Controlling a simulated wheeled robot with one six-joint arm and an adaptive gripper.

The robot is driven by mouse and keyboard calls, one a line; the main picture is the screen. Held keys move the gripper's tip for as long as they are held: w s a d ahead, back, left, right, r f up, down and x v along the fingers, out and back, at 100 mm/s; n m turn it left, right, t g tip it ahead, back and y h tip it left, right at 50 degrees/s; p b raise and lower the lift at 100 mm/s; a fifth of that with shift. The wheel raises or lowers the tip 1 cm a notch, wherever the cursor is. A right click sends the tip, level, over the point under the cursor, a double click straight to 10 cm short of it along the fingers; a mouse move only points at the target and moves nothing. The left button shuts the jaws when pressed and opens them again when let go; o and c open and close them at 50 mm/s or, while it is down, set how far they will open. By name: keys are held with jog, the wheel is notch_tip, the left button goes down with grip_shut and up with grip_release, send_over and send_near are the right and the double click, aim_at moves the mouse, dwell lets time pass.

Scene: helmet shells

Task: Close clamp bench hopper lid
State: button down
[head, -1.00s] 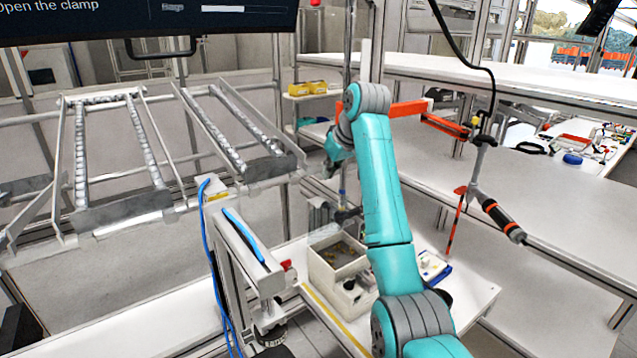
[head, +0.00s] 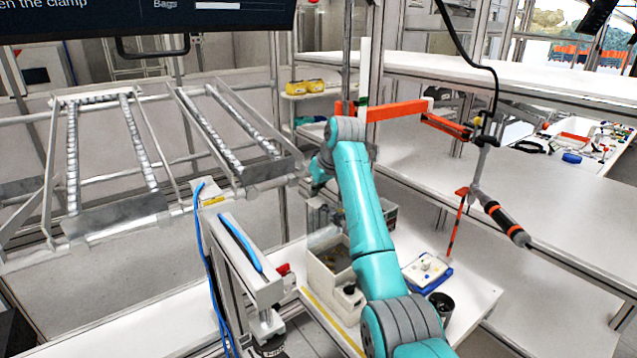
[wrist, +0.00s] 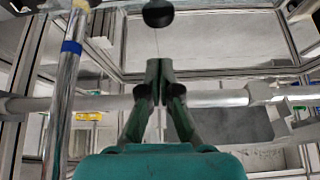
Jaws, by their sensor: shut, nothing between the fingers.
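An open-topped beige box (head: 327,283), which may be the hopper, stands on the small bench (head: 474,297) in the head view. Small yellowish and dark pieces show inside it. A clear, pale piece (head: 325,238) is at its back edge; I cannot tell whether it is the lid. My gripper (wrist: 160,68) is shut and empty in the wrist view, its fingertips together in front of a pale horizontal tube. No lid is clear in the wrist view.
A metal post with a blue band (wrist: 72,47) is left of my gripper, and a round black knob (wrist: 158,13) is ahead. In the head view, a clamp stand (head: 243,255) is left of the box; a white device (head: 427,268) and black cup (head: 441,304) are right. An orange arm (head: 405,109) hangs behind.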

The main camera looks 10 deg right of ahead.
aim_at(324, 221)
jog(key=shift+s+d+f, duration=0.1)
jog(key=shift+s+d, duration=0.15)
jog(key=shift+s, duration=0.35)
jog(key=shift+s+d+f, duration=0.15)
jog(key=shift+s+d, duration=0.1)
jog(key=shift+s, duration=0.4)
jog(key=shift+s+d+f, duration=0.1)
jog(key=shift+s+d, duration=0.15)
jog(key=shift+s, duration=0.35)
